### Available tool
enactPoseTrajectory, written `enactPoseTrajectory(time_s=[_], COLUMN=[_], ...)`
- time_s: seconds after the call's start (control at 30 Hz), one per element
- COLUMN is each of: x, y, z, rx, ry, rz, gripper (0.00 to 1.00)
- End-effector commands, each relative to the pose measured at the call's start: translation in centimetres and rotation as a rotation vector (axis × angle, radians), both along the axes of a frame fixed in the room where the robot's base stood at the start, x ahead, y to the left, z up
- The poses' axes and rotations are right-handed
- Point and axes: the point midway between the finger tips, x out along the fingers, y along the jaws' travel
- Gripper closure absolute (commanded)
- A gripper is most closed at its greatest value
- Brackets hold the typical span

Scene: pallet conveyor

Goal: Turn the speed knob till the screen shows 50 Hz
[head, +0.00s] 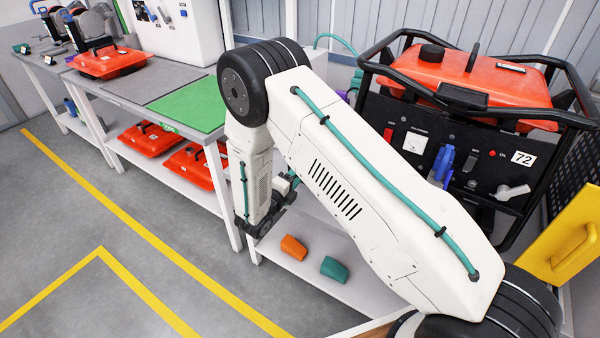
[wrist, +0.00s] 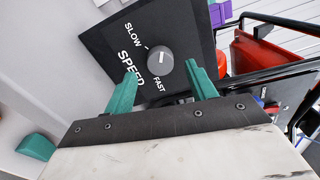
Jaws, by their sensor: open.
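The grey round speed knob (wrist: 159,60) sits on a dark panel (wrist: 110,40) lettered SLOW, SPEED and FAST in the wrist view. A small white mark shows at its upper left, on the SLOW side. My gripper (wrist: 161,72) is open, its two teal fingers apart. In the wrist view the fingertips lie to either side of the knob's lower part; I cannot tell whether they touch it. In the head view, my gripper end is low beside the bench and the knob is hidden. No screen with a Hz reading shows in either view.
A black-framed generator (head: 455,125) with a red tank stands at the right, a yellow panel (head: 565,240) beside it. A bench with a green mat (head: 190,103) is at the left. An orange block (head: 294,247) and a teal block (head: 334,269) lie on a low shelf.

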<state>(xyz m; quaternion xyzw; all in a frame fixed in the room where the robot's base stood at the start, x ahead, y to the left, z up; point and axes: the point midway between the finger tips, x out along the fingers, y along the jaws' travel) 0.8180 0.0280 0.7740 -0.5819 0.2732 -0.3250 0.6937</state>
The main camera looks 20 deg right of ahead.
Motion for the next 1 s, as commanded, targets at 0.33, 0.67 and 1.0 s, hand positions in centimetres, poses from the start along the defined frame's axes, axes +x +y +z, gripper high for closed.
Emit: enactPoseTrajectory(time_s=[0.33,0.67,1.0], x=[-2.9,-3.1,-3.2], y=[3.6,3.8,3.7], z=[0.0,0.0,-0.2], rx=[0.000,0.000,0.060], ry=[0.000,0.000,-0.059], rz=[0.002,0.000,-0.008], gripper=[0.44,0.44,0.44])
